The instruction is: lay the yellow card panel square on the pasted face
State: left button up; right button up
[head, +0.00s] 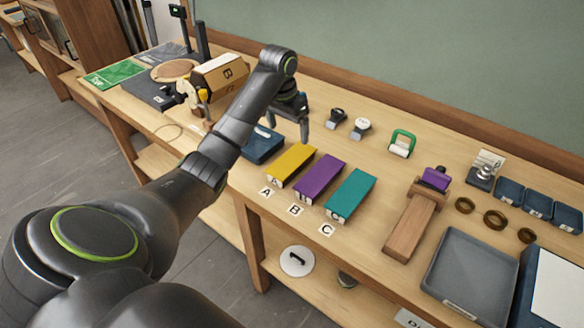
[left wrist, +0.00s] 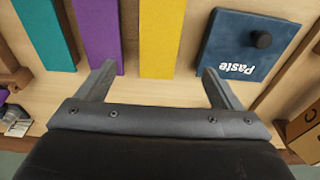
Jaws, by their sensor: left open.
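The yellow card panel (head: 292,163) lies flat on the bench by label A, leftmost of three coloured panels. My left gripper (head: 288,132) is open and empty, above the bench just behind the yellow panel. In the left wrist view the yellow panel (left wrist: 160,38) shows between and beyond the two open fingertips (left wrist: 157,70), with no contact visible. A wooden body marked B (head: 220,73) stands at the back left; I cannot tell which face has paste. A blue pad marked Paste (left wrist: 240,45) lies beside the yellow panel. My right gripper is not in view.
A purple panel (head: 320,176) and a teal panel (head: 350,194) lie right of the yellow one. A wooden tool with a purple top (head: 415,220), brass rings (head: 494,220) and a grey tray (head: 470,275) are further right. A green mat (head: 114,74) lies far left.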

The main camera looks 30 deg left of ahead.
pick_arm(q)
jog(key=p, duration=0.2)
send_over(292, 159)
jog(key=s, duration=0.1)
notch_tip(292, 159, down, 4)
jog(key=shift+f, duration=0.15)
jog(key=shift+w+f+p, duration=0.15)
jog(key=shift+f+p, duration=0.2)
jog(key=shift+f, duration=1.1)
jog(key=shift+w+f+p, duration=0.15)
jog(key=shift+f+p, duration=0.2)
jog(key=shift+f, duration=1.1)
jog(key=c, duration=1.2)
jog(key=shift+o, duration=0.2)
jog(key=shift+r, duration=0.15)
